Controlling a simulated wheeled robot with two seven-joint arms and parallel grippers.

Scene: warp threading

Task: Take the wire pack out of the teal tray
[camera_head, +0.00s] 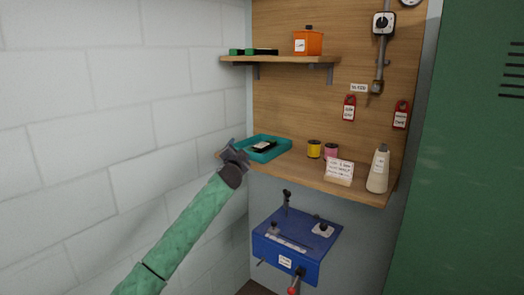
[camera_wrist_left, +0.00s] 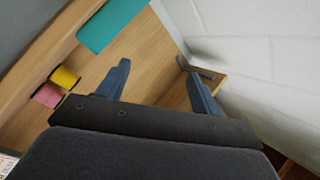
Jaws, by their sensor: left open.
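The teal tray (camera_head: 280,153) lies on the left part of the lower wooden shelf. A small dark pack with a pale label, which looks like the wire pack (camera_head: 264,146), lies inside it. My left gripper (camera_head: 236,146) is at the shelf's left end, beside the tray's left side and apart from the pack as far as I can tell. In the left wrist view its two blue-grey fingers (camera_wrist_left: 158,84) are spread with nothing between them, and the tray (camera_wrist_left: 108,25) shows beyond them at the top. The pack is not seen there. My right gripper is not in view.
On the lower shelf (camera_head: 320,177), yellow (camera_head: 314,149) and pink (camera_head: 331,152) spools, a label card (camera_head: 339,170) and a cream cone (camera_head: 379,170) stand right of the tray. An upper shelf (camera_head: 285,61) overhangs. A blue box (camera_head: 297,246) sits below. A white wall (camera_head: 120,110) is close left.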

